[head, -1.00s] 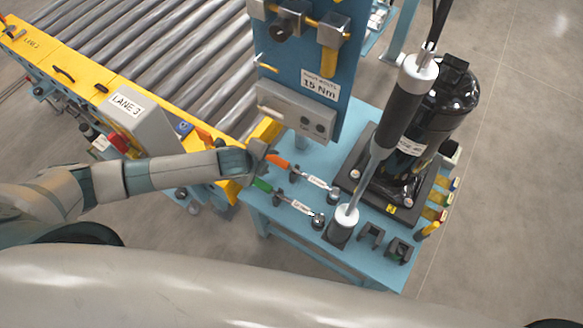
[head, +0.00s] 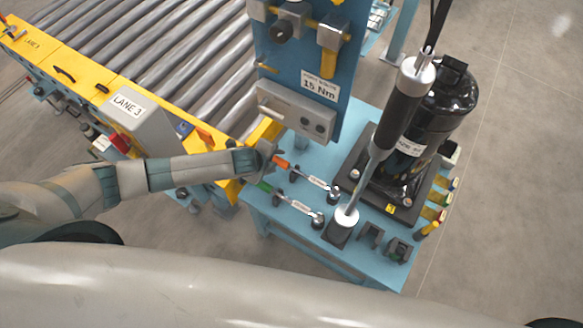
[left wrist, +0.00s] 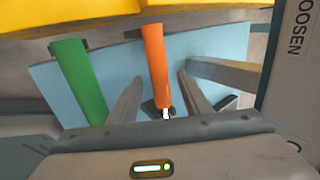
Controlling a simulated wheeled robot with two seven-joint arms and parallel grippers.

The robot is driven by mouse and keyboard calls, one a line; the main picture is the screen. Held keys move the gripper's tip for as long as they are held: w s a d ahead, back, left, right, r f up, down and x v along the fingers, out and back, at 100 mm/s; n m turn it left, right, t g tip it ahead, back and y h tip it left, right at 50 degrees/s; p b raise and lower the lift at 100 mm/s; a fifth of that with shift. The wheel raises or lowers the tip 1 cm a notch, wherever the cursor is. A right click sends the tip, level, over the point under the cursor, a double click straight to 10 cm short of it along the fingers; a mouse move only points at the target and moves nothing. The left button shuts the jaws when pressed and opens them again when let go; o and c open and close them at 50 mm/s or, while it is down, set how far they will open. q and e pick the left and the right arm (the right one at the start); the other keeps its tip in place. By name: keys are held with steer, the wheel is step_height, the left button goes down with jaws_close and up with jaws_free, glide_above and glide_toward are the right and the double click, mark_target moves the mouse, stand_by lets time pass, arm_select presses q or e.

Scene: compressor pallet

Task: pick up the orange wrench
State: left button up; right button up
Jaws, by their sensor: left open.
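The orange wrench (head: 308,174) lies on the blue table, its orange handle toward my left gripper and its silver shaft pointing right. Its orange handle (left wrist: 156,65) also shows in the left wrist view, between the two fingers. My left gripper (head: 270,160) is open at the handle end of the wrench. In the left wrist view its fingers (left wrist: 158,95) stand apart on either side of the handle, with a gap on each side. A green-handled wrench (head: 290,200) lies nearer and parallel; its green handle (left wrist: 80,80) is left of the fingers. My right gripper is not in view.
A blue panel (head: 300,75) with a grey box stands behind the wrenches. A yellow-edged roller conveyor (head: 170,60) is at left.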

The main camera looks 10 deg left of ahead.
arm_select(q)
jaws_close()
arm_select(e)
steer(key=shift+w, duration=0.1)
